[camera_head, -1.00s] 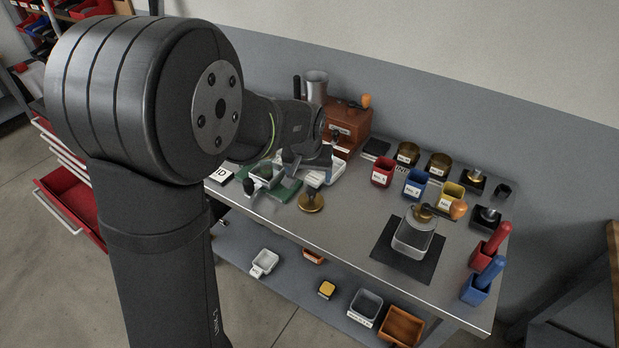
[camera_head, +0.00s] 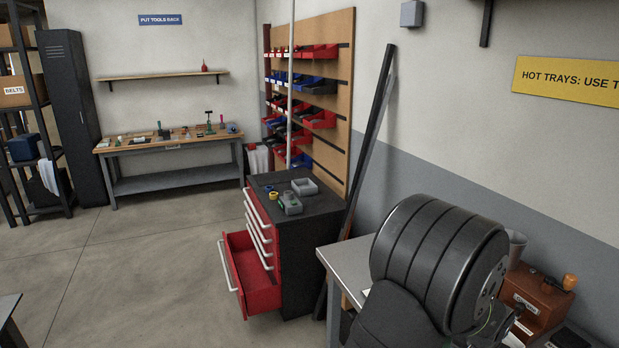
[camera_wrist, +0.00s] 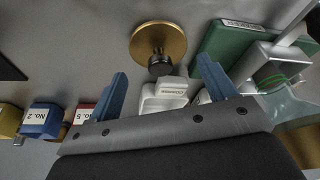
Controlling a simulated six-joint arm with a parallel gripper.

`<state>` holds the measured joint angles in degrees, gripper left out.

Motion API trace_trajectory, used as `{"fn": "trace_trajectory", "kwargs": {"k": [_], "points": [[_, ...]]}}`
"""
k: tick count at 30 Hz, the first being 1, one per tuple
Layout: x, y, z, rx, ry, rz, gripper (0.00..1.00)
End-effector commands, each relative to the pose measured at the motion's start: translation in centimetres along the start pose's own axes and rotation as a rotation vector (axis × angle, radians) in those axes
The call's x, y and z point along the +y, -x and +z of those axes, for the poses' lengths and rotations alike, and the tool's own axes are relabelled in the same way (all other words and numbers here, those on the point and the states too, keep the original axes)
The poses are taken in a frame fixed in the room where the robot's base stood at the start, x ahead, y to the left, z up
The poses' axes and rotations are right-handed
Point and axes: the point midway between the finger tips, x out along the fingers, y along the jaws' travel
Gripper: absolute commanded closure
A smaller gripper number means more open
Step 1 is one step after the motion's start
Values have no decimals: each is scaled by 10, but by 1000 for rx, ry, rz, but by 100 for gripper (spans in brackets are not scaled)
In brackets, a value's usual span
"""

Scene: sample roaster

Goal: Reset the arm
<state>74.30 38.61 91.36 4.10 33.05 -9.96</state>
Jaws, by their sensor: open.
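In the wrist view my gripper (camera_wrist: 168,84) has its two blue fingers spread wide apart, with nothing visibly held. A white labelled container (camera_wrist: 165,95) shows between the fingers. A brass disc (camera_wrist: 158,40) with a dark knob lies just beyond the fingertips. In the head view my own dark arm fills the lower right, and my gripper is out of the picture there.
Around the gripper are a green tray (camera_wrist: 220,50), a blue bin (camera_wrist: 40,120) labelled No. 2 and a red bin (camera_wrist: 84,113). In the head view a red tool cabinet (camera_head: 275,290) has an open drawer. A brown grinder (camera_head: 535,293) stands behind my arm.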

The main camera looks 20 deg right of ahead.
Motion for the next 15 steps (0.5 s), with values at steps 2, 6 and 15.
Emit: {"fn": "trace_trajectory", "kwargs": {"k": [2,6,15], "points": [[0,-15,0,-2,0,0,23],[0,-34,1,-1,0,0,23],[0,-6,-8,1,1,0,23]]}}
